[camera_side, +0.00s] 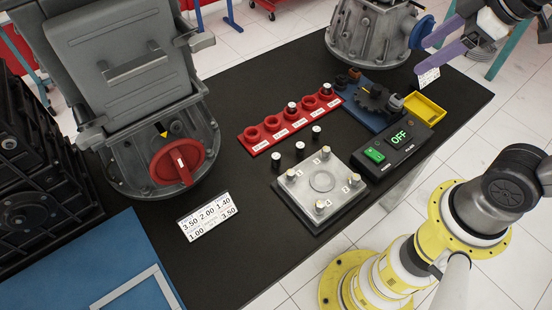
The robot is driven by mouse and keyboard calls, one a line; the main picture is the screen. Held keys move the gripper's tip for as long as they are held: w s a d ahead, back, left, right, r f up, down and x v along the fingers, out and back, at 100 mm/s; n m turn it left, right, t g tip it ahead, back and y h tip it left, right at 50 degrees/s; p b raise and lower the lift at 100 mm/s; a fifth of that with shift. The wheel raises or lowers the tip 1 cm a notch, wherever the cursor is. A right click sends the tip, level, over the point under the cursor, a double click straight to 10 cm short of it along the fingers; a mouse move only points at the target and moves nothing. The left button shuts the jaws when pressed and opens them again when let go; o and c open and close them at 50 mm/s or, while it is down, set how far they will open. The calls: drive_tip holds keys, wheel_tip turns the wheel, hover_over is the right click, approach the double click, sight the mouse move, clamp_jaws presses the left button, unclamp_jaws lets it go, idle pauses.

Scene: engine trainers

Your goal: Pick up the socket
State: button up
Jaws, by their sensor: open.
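Several small dark sockets with light tops are in view, and I cannot tell which one the task means. Three stand on the black table: a left one (276,161), a middle one (300,149) and a right one (316,132). Two more sit in the red labelled rack (262,145): one near its middle (292,109) and one at its far end (326,90). My gripper (424,52), with purple fingers, is at the top right, open and apart from all the sockets. Nothing shows between its fingers.
A metal plate with several numbered bolts (322,181) lies in front of the loose sockets. Right of it are a controller reading OFF (398,140), a yellow tray (427,109) and a blue gear stand (362,112). A large housing with a red knob (178,162) stands left, near a number card (207,216).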

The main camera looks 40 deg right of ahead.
drive_tip(key=w+a+n+g, duration=0.1)
drive_tip(key=w+a+n, duration=0.35)
drive_tip(key=w, duration=0.45)
drive_tip(key=n+g, duration=0.5)
drive_tip(key=n, duration=0.2)
hover_over(276, 156)
wheel_tip(276, 156, down, 20)
drive_tip(key=f, duration=0.7)
drive_tip(key=shift+s+d+f, duration=0.1)
drive_tip(key=shift+d+f, duration=0.15)
drive_tip(key=shift+d, duration=0.1)
drive_tip(key=shift+a+f, duration=0.2)
drive_tip(key=shift+f, duration=1.25)
drive_tip(key=shift+a+f, duration=0.15)
drive_tip(key=shift+f, duration=1.25)
drive_tip(key=shift+c, duration=0.2)
clamp_jaws()
